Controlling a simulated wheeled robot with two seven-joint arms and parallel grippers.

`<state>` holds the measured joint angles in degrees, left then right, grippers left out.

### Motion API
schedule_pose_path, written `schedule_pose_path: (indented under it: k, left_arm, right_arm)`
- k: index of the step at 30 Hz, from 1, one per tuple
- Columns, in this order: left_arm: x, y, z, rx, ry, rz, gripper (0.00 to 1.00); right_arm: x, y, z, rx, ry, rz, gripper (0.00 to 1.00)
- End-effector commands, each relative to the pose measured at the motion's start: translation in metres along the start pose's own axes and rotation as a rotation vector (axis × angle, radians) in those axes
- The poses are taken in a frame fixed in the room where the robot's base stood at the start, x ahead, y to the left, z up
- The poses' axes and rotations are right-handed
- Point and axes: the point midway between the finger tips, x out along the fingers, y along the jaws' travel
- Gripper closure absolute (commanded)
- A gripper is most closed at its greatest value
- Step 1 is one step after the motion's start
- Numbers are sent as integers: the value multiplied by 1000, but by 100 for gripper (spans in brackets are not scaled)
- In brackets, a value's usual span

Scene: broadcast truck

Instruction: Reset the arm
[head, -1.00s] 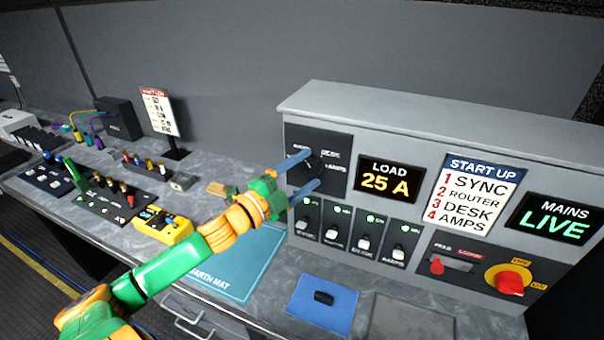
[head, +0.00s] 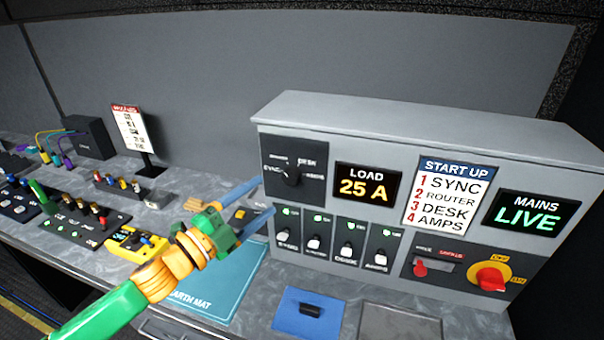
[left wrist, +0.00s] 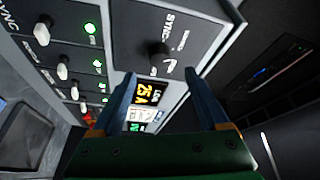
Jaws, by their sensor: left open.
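My left arm comes in from the lower left, and its gripper (head: 265,196) is open and empty. Its two blue fingers point at the left edge of the grey power cabinet (head: 420,135). They are apart from the black rotary knob (head: 291,174), which sits just right of the fingertips on a dark selector panel. In the left wrist view the open fingers (left wrist: 160,80) have the knob (left wrist: 158,56) beyond and between them. My right gripper is not in view.
The cabinet has a row of switches (head: 314,243) with green lamps, a 25 A load display (head: 367,184), a LIVE mains display (head: 531,213) and a red rotary switch (head: 491,279). A yellow device (head: 135,246), blue mat (head: 225,280) and blue pad (head: 308,313) lie on the counter.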

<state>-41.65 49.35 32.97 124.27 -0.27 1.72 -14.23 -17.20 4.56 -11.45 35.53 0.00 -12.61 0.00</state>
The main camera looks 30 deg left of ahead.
Motion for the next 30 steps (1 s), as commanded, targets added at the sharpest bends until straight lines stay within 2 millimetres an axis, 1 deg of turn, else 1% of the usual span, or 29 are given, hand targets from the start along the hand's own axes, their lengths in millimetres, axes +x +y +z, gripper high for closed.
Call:
schedule_pose_path:
  k: [2, 4, 5, 6, 7, 8, 9, 11, 12, 14, 15, 17, 18, 20, 22, 24, 26, 27, 29, 30]
  left_arm:
    - [-1, 3, 2, -13, -16, 4, 22]
    - [-6, 22, 16, -87, -110, 34, 22]
    - [-11, 38, 25, -144, -181, 58, 22]
    - [-21, 64, 36, -239, -294, 102, 22]
    - [-30, 87, 42, -315, -384, 142, 22]
    - [-40, 110, 45, -393, -471, 184, 22]
    - [-54, 140, 44, -486, -575, 242, 22]
    - [-74, 177, 35, -603, -703, 327, 22]
    - [-87, 198, 26, -671, -776, 382, 22]
    - [-104, 224, 9, -759, -870, 463, 22]
    - [-116, 239, -5, -811, -925, 516, 22]
    - [-131, 257, -26, -881, -998, 596, 22]
    - [-141, 267, -41, -922, -1041, 651, 22]
    - [-155, 279, -65, -979, -1099, 733, 22]
    - [-172, 288, -95, -1035, -1160, 834, 22]
    - [-171, 321, -78, -1013, -1178, 839, 22]
    - [-172, 345, -70, -1007, -1188, 849, 22]
    - [-173, 361, -65, -1004, -1194, 856, 22]
    - [-177, 385, -57, -998, -1203, 867, 22]
    - [-181, 402, -52, -994, -1209, 874, 22]
  right_arm:
    - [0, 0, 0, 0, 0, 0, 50]
    - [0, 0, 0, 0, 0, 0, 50]
    - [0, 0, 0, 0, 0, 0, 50]
    - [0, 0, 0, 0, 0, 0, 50]
    - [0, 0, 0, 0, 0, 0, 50]
    - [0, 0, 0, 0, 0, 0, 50]
    - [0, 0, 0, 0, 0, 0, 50]
    - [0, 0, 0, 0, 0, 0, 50]
    - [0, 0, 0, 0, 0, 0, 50]
    - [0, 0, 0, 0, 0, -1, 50]
    - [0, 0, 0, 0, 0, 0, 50]
    - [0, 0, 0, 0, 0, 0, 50]
    - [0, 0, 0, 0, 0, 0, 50]
    - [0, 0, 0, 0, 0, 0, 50]
    - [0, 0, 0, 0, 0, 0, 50]
    - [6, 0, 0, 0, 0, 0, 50]
    - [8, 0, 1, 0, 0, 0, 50]
    - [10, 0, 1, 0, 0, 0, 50]
    - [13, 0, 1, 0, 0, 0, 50]
    - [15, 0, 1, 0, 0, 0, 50]
